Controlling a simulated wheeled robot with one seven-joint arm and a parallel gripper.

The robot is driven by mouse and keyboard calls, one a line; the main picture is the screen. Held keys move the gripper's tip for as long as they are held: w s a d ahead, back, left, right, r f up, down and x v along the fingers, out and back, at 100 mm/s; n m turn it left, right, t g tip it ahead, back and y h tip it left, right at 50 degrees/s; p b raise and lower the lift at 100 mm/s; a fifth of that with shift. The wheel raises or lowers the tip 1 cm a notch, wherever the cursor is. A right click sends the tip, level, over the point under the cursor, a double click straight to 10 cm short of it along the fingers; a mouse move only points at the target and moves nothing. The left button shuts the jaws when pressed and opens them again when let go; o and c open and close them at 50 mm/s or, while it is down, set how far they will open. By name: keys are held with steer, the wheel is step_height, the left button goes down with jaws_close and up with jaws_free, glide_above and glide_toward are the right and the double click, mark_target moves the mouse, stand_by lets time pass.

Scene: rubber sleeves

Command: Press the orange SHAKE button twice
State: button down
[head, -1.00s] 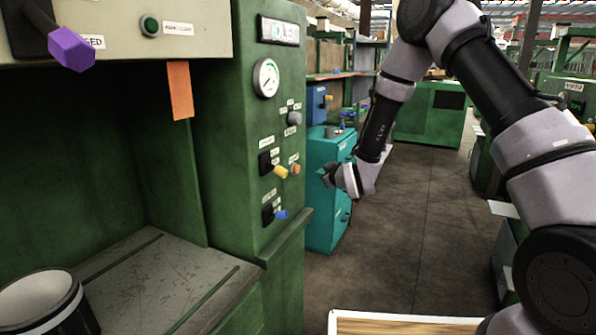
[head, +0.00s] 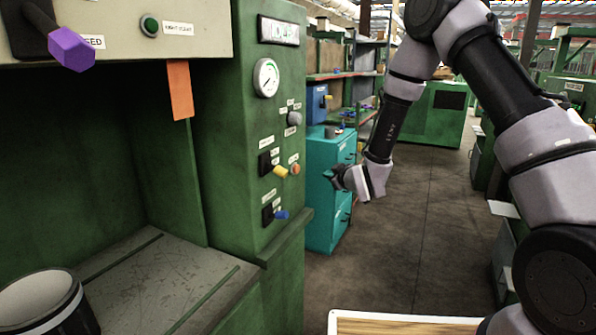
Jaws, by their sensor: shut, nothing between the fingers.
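The orange button (head: 295,169) is a small round knob on the side panel of the green machine (head: 225,150), right of the yellow-handled lever (head: 280,171). A small label sits above it, too small to read. My gripper (head: 328,175) is to the right of the panel, pointing left toward it, with a visible gap between its tip and the button. Its fingers are small and dark in this view. They are shut and hold nothing.
Near the button are a grey knob (head: 294,118), a blue-handled lever (head: 281,214) and a pressure gauge (head: 266,78). A ledge (head: 285,238) juts out below. A teal cabinet (head: 322,220) stands behind my gripper. The floor to the right is open.

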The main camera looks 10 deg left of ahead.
steer(key=w+a, duration=0.2)
steer(key=a, duration=0.5)
steer(key=shift+w, duration=0.3)
steer(key=shift+a, duration=0.15)
stand_by(1.6)
steer(key=shift+w+a, duration=0.15)
steer(key=shift+a, duration=0.15)
steer(key=shift+w+a, duration=0.1)
steer(key=shift+a, duration=0.25)
stand_by(0.8)
steer(key=shift+d, duration=0.15)
steer(key=shift+s+d, duration=0.25)
steer(key=shift+d, duration=0.3)
steer(key=shift+s+d, duration=0.3)
steer(key=shift+d, duration=0.5)
steer(key=shift+s+d, duration=0.3)
steer(key=shift+d, duration=0.5)
steer(key=shift+s+d, duration=0.3)
steer(key=shift+d, duration=0.5)
